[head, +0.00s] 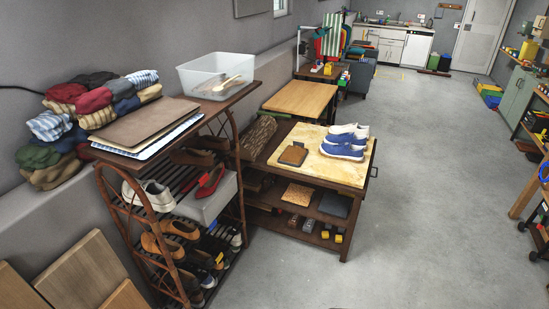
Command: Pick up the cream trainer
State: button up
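A pale, off-white pair of shoes (349,129) sits on the light top of a wooden trolley (330,171), right behind a pair of blue shoes with white soles (342,150). Another pale pair, white to cream (158,196), sits on the upper left of the shoe rack (237,180). At this size I cannot tell which of these is the cream trainer. My gripper is not in view.
A brown block (293,155) lies left of the blue shoes. A clear plastic bin (214,76) and flat boards (147,124) lie on the rack's top. Folded clothes (75,128) are stacked by the wall. The grey floor (430,180) right of the trolley is clear.

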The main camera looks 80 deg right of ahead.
aim_at(359, 129)
jog(key=z, duration=0.2)
jog(key=i, duration=0.2)
jog(key=z, duration=2.9)
